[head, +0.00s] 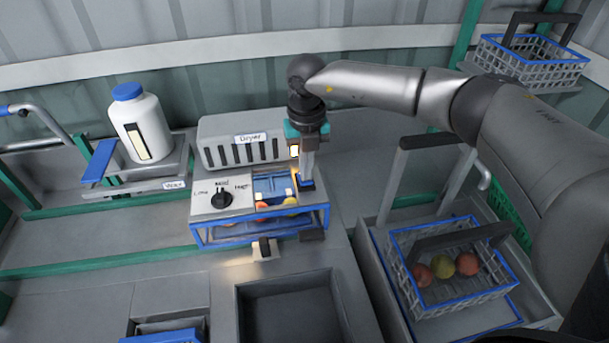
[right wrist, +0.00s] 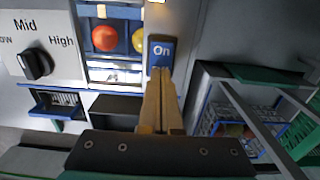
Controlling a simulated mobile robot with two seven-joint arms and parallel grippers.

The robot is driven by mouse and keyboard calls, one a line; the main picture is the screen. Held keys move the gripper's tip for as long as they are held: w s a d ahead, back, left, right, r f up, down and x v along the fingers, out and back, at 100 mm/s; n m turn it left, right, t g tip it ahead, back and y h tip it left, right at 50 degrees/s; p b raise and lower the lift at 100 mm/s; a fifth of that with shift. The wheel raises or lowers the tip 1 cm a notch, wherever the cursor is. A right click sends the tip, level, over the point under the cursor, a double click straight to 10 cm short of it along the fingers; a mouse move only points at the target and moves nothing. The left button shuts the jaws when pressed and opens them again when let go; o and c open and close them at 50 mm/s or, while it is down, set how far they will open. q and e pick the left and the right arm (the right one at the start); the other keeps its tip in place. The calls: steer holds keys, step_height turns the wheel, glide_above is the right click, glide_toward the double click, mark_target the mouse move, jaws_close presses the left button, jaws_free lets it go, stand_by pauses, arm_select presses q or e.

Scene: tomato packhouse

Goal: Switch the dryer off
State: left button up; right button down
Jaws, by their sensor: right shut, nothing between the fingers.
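The dryer (head: 240,140) is a grey slatted unit with a blue-framed lower part on the bench. Its switch (right wrist: 160,55) is a blue rocker reading "On" in the right wrist view; in the head view a little of its blue shows (head: 306,184) under my fingers. An amber lamp (head: 295,151) glows above it. My right gripper (head: 305,180) is shut and empty, pointing down at the switch. In the wrist view its fingertips (right wrist: 163,74) overlap the switch's lower edge; I cannot tell whether they touch. My left gripper is not in view.
A black Low-Mid-High knob (head: 221,197) is left of the switch; tomatoes (right wrist: 105,38) show behind the dryer's opening. A white bottle (head: 143,125) stands left. A basket of tomatoes (head: 450,276) is at right. An empty grey bin (head: 291,307) lies in front.

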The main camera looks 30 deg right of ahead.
steer(key=shift+f, duration=0.45)
steer(key=shift+r, duration=0.15)
step_height(320, 180, up, 7)
steer(key=p, duration=0.5)
stand_by(0.3)
stand_by(0.4)
